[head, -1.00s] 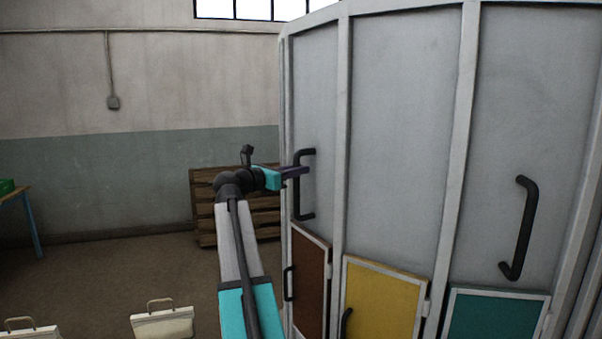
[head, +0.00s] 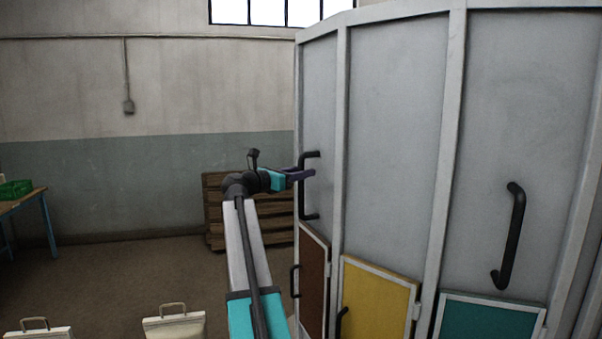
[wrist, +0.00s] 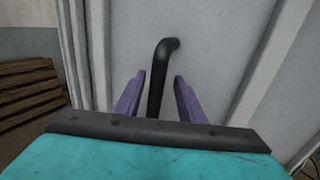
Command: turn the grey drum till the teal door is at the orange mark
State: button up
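The grey drum (head: 395,130) fills the right of the head view, with tall panels and black bar handles. The teal door (head: 488,319) is low at the right, cut by the bottom edge; a yellow door (head: 378,300) and a brown door (head: 313,280) lie left of it. My gripper (head: 306,174) is at the leftmost tall handle (head: 304,212). In the wrist view its purple fingers (wrist: 159,78) stand apart, one on each side of the black handle (wrist: 156,85), with gaps showing on both sides. I see no orange mark.
Brown wooden slats (head: 225,208) stand by the wall behind my arm. A table with a green crate (head: 15,189) is at the far left. The floor between is open.

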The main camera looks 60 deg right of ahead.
jog(key=b+v, duration=0.3)
jog(key=v, duration=1)
jog(key=shift+a, duration=0.2)
jog(key=shift+w+f, duration=0.1)
jog(key=shift+f, duration=0.15)
dwell(0.4)
